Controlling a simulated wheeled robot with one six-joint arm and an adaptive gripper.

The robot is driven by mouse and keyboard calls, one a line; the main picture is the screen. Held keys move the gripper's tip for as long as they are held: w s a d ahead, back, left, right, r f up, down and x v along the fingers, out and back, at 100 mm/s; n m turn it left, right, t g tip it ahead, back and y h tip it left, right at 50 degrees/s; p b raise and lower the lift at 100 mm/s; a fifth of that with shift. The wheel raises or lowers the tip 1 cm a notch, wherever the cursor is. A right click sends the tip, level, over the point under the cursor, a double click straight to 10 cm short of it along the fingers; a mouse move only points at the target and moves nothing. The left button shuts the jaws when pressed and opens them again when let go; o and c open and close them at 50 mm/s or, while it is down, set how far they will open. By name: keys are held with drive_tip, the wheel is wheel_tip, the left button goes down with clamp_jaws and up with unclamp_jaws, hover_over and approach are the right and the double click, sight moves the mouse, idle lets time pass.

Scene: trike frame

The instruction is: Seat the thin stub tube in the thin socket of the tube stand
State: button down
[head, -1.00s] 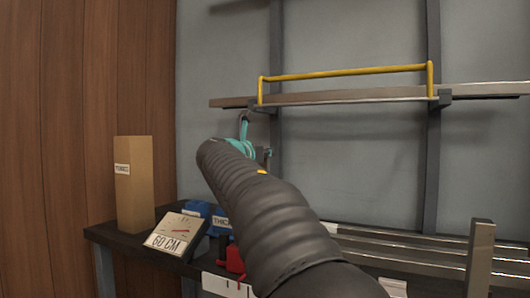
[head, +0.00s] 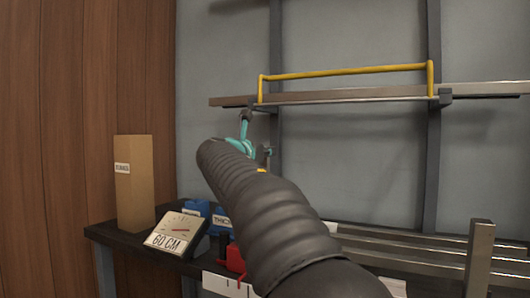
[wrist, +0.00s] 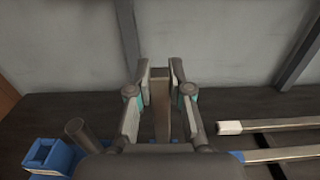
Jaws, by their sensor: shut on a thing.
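In the wrist view my gripper (wrist: 160,78) is shut on an upright, slim grey-brown tube (wrist: 161,105), which appears to be the thin stub tube. Its lower end is hidden behind my wrist. The blue tube stand (head: 222,221) is on the bench in the head view, with a label reading THICK. A blue part with a square opening (wrist: 48,153) shows at the lower left of the wrist view. In the head view my arm covers most of the gripper, and the held tube cannot be made out. I cannot tell whether the tube touches any socket.
A dark round post (wrist: 80,132) stands left of my gripper. Long metal tubes (head: 400,250) lie to the right. A yellow rail (head: 345,72) is on the wall rack.

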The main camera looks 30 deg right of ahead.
drive_tip(key=shift+f+b, duration=3.15)
drive_tip(key=shift+f, duration=1.15)
drive_tip(key=c, duration=1)
unclamp_jaws()
drive_tip(key=v, duration=1.2)
drive_tip(key=shift+s, duration=0.1)
